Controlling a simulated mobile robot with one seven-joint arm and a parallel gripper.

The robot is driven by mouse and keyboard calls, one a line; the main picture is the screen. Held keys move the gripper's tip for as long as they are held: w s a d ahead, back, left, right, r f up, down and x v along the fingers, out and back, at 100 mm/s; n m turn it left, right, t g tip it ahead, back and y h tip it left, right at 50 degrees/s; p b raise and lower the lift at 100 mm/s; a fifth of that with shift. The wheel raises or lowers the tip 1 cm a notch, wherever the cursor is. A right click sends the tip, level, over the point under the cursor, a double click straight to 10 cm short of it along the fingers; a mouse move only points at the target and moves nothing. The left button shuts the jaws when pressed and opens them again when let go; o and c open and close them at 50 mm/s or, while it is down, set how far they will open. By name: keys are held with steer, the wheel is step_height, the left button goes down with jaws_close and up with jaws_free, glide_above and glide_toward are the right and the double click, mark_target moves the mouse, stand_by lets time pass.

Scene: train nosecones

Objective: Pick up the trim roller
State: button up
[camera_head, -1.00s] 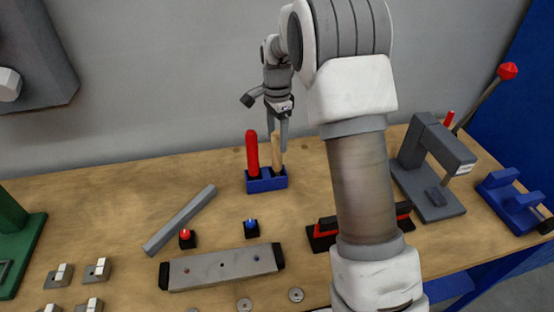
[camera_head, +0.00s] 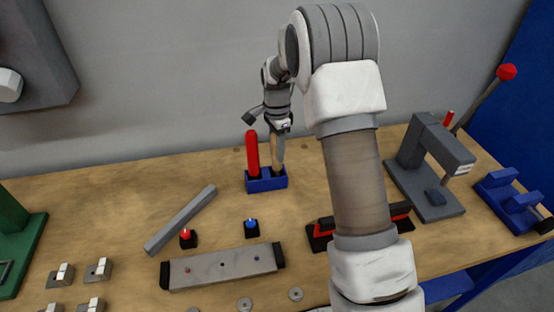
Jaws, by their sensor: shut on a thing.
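A tan wooden-handled tool (camera_head: 274,156), which looks like the trim roller, stands upright in the right part of a small blue holder (camera_head: 266,186) on the workbench. Its lower end is hidden in the holder. My gripper (camera_head: 279,150) points down from above and is shut on the upper part of the tan handle. The fingers hide part of it. The tool still sits at the holder; I cannot tell if it has lifted at all.
A red-handled tool (camera_head: 252,151) stands in the same holder, close left of my gripper. In front lie a grey bar (camera_head: 181,220), a red button (camera_head: 187,238), a blue button (camera_head: 251,229) and a long metal plate (camera_head: 222,268). A grey press (camera_head: 428,170) stands at right.

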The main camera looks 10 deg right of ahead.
jaws_close()
steer(key=shift+r, duration=0.15)
